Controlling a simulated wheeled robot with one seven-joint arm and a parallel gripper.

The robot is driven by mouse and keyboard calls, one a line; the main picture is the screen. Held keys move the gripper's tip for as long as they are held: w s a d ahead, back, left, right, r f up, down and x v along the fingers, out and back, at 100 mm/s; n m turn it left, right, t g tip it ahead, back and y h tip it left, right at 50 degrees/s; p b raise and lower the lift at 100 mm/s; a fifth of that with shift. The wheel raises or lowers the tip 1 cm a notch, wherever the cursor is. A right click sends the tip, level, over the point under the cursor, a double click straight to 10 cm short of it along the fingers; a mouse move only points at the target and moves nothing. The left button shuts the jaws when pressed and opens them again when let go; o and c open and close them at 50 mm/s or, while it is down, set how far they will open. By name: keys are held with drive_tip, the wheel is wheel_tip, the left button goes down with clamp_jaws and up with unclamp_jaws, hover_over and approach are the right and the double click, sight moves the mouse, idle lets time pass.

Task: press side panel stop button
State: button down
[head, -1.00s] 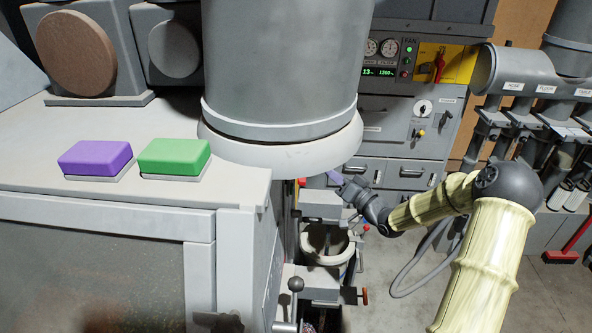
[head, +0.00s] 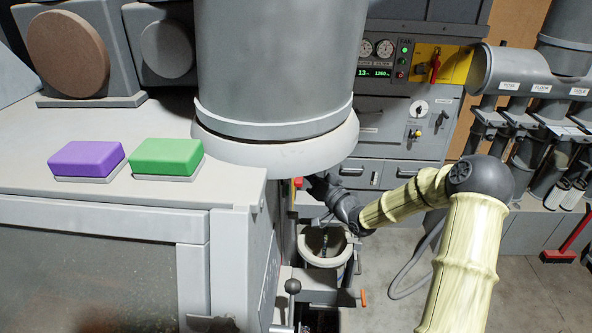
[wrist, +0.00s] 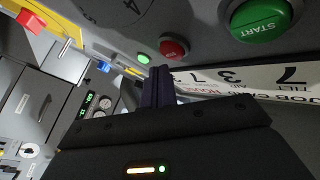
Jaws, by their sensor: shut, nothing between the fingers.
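In the wrist view a round red button (wrist: 173,48) in a dark ring sits on a grey panel (wrist: 205,50); I cannot read a label on it. A larger green START button (wrist: 262,20) is to its right, and a small green light (wrist: 143,58) to its left. My gripper (wrist: 158,72) is shut and empty. Its dark fingertips appear just below the red button in the picture; I cannot tell whether they touch it. In the head view my gripper (head: 322,188) is beside the machine's right side, below the big grey cylinder, and the panel face is hidden.
In the head view a red part (head: 298,183) sticks out of the machine's side. Below my gripper is a round pale-rimmed container (head: 323,258). A cabinet with gauges (head: 384,48) stands behind. Purple (head: 86,157) and green (head: 167,156) blocks lie on the machine top.

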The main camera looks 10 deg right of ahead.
drive_tip(key=shift+s, duration=0.1)
idle(0.3)
drive_tip(key=shift+w+d, duration=0.1)
drive_tip(key=shift+w, duration=0.1)
idle(0.6)
drive_tip(key=shift+s+a, duration=0.2)
drive_tip(key=shift+a, duration=0.05)
drive_tip(key=shift+w+a, duration=0.2)
idle(0.8)
drive_tip(key=shift+w+a+b, duration=0.1)
drive_tip(key=shift+a+b, duration=0.3)
drive_tip(key=shift+a, duration=0.15)
idle(0.6)
idle(0.3)
drive_tip(key=shift+s+d, duration=0.25)
drive_tip(key=shift+d, duration=0.6)
